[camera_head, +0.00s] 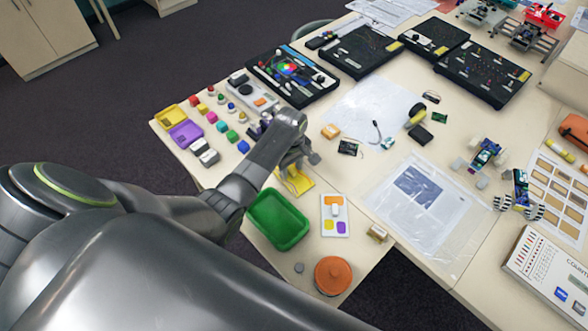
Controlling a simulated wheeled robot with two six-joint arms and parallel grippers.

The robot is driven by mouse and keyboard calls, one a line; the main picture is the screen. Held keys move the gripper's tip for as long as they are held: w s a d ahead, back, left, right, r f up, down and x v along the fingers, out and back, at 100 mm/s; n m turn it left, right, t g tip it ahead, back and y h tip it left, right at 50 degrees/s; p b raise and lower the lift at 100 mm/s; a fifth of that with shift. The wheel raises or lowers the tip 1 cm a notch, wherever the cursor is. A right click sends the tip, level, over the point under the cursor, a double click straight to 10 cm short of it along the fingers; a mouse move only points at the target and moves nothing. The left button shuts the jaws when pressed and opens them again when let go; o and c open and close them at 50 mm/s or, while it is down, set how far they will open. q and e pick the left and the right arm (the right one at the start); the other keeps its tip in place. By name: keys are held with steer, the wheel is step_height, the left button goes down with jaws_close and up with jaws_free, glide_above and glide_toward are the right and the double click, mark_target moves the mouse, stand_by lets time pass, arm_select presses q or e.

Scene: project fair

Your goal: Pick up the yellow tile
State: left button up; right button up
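My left arm reaches in from the left, and my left gripper (297,162) points down over the table, just beyond the green tray. A flat yellow piece (302,184) shows directly under and in front of the gripper, partly hidden by it. I cannot tell whether the fingers touch it or how far apart they are. A white card (335,207) beside the green tray bears small orange, yellow and purple patches. My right gripper is not in view.
A green tray (262,222) and a round orange lid (333,274) stand near the table's front edge. Yellow (168,119) and purple (187,134) trays and small coloured blocks are at the left. Black tool cases (481,75) line the back. A clear plastic sheet (447,234) lies to the right.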

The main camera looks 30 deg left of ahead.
arm_select(q)
steer(key=shift+s+d, duration=0.1)
steer(key=shift+s, duration=0.1)
steer(key=shift+s+d+r, duration=0.1)
steer(key=shift+s+r, duration=0.05)
steer(key=shift+s, duration=0.05)
steer(key=shift+s+d+r, duration=0.1)
steer(key=shift+s, duration=0.05)
steer(key=shift+c, duration=3.7)
jaws_close()
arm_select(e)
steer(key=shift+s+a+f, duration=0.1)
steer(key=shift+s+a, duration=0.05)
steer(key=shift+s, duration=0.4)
